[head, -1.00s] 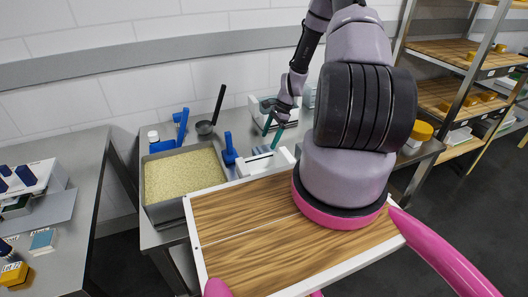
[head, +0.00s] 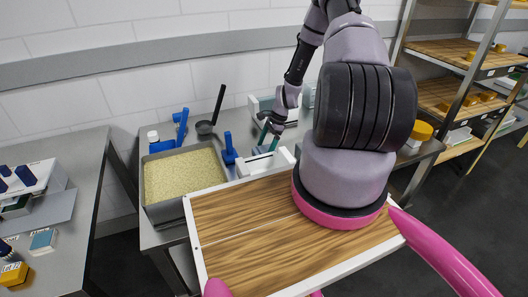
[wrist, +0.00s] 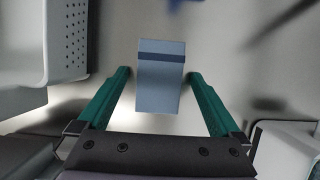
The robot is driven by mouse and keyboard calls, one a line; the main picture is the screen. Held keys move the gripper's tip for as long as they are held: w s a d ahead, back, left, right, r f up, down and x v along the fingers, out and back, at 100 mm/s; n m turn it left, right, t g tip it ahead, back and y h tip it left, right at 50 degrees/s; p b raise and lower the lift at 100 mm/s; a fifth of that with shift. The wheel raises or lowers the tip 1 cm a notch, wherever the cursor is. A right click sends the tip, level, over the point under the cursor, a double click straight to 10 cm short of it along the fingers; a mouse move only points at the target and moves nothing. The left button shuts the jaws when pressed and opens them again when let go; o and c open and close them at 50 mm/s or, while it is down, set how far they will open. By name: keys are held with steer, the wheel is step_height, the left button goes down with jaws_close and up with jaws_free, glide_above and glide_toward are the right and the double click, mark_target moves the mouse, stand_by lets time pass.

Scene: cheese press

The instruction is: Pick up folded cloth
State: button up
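The folded cloth (wrist: 161,88) is a grey-blue block with one dark blue band near its far end. In the wrist view it lies on the steel table between the two green fingers of my gripper (wrist: 158,76), with a gap on each side. The fingers are open and nothing is held. In the head view my gripper (head: 269,140) points down over the back of the middle table, with a bit of the cloth (head: 262,151) just below it. Whether the fingertips reach the table is unclear.
A perforated white container (wrist: 66,45) stands left of the gripper in the wrist view. In the head view, a vat of pale curds (head: 184,175), a blue-handled tool (head: 229,150) and a dark ladle (head: 205,127) lie to the left. Shelves (head: 450,95) stand right.

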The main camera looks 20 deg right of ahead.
steer(key=c, duration=1.2)
steer(key=shift+r, duration=0.15)
